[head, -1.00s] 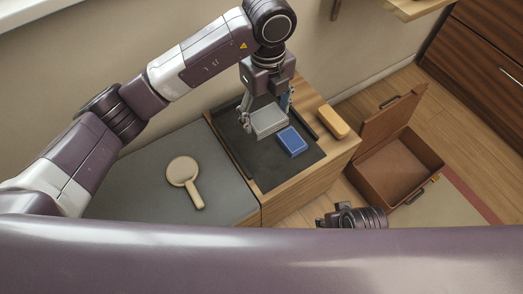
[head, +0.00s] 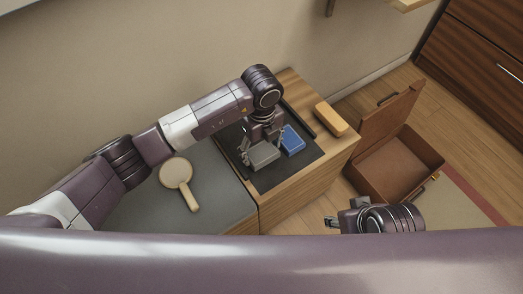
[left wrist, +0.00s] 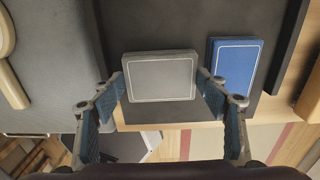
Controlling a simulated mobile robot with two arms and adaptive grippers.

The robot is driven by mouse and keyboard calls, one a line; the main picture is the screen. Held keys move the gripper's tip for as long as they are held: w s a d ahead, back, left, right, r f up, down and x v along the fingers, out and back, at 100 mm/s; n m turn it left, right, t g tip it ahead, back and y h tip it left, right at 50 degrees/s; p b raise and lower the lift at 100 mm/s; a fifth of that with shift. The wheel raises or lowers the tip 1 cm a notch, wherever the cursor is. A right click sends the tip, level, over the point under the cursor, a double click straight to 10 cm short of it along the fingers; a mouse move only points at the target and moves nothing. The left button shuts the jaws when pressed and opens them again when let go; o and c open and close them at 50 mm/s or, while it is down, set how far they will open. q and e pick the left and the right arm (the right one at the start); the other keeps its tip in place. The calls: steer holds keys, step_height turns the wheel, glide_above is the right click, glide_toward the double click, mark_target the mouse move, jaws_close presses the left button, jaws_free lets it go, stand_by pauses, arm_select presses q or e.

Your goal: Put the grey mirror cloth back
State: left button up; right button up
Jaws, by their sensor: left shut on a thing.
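The grey mirror cloth (head: 263,157) is a folded, flat rectangle with a pale outline; it also shows in the left wrist view (left wrist: 158,78). My left gripper (head: 262,147) is shut on it, with one finger at each short side. The cloth is over the near part of the black tray (head: 278,180), beside a similar blue folded cloth (head: 293,140), with a narrow gap between them. I cannot tell if the grey cloth touches the tray. My right gripper (head: 333,221) is low in the head view, away from the cloths, and its jaws are too small to read.
The tray lies on a wooden cabinet (head: 318,166). A tan block (head: 331,119) lies on the cabinet right of the tray. A cream hand mirror (head: 176,173) lies on the grey top (head: 226,195) at left. An open brown case (head: 403,165) stands on the floor at right.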

mark_target(262, 152)
arm_select(q)
steer(key=shift+f, duration=0.35)
arm_select(e)
steer(key=shift+f, duration=0.1)
arm_select(q)
steer(key=shift+f, duration=0.2)
steer(key=o, duration=0.8)
steer(key=shift+c, duration=0.2)
steer(key=shift+r, duration=0.1)
steer(key=shift+r, duration=0.2)
step_height(262, 152, up, 4)
steer(key=shift+w+r+p, duration=0.1)
steer(key=shift+r+p, duration=0.05)
steer(key=shift+p, duration=0.5)
step_height(262, 152, up, 8)
steer(key=p, duration=0.1)
steer(key=shift+f, duration=0.25)
arm_select(e)
steer(key=x, duration=0.5)
steer(key=shift+a+f, duration=0.1)
steer(key=shift+f, duration=0.1)
